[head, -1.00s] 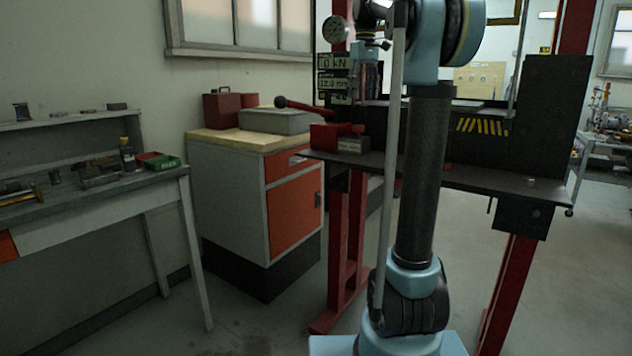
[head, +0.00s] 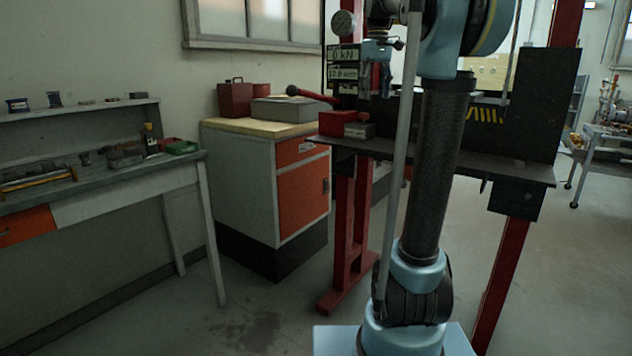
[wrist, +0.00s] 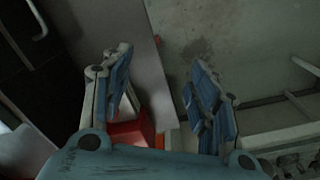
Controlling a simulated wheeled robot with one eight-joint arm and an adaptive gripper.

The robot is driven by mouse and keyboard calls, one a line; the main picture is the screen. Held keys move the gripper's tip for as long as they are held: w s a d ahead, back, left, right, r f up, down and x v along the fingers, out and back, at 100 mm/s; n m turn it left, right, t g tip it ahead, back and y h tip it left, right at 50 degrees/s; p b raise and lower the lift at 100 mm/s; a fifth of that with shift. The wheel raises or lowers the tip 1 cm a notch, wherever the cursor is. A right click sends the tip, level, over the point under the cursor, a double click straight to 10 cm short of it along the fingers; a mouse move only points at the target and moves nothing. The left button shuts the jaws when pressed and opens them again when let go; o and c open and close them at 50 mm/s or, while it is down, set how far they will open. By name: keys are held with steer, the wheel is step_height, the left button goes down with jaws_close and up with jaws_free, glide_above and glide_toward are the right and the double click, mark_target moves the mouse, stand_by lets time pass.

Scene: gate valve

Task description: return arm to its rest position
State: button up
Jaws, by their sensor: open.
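My gripper (wrist: 160,85) shows in the wrist view with its two blue-grey fingers spread apart. It is open, and nothing is between the fingers. Bare floor and a grey panel lie beyond the fingertips, and a red block (wrist: 130,132) shows partly behind the left finger. In the head view my arm stands upright right of the middle, with its upper links cut off by the top edge. No gate valve can be made out clearly.
A red press frame with a dark table (head: 400,147) stands right behind my arm. A gauge (head: 344,23) is at its top left. A white and orange cabinet (head: 245,185) and a workbench (head: 120,190) with small parts stand left. Floor is open at front left and right.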

steer(key=s+f+m, duration=0.1)
steer(key=s+f, duration=0.9)
steer(key=f, duration=0.3)
steer(key=s+f+m+t, duration=0.1)
steer(key=s+f+m, duration=0.1)
steer(key=s+f, duration=0.9)
steer(key=s+f+m+t, duration=0.1)
steer(key=s+f, duration=1)
steer(key=f, duration=0.6)
steer(key=shift+d+m, duration=0.2)
steer(key=shift+m, duration=0.2)
steer(key=shift+w+f, duration=0.25)
steer(key=shift+w, duration=0.2)
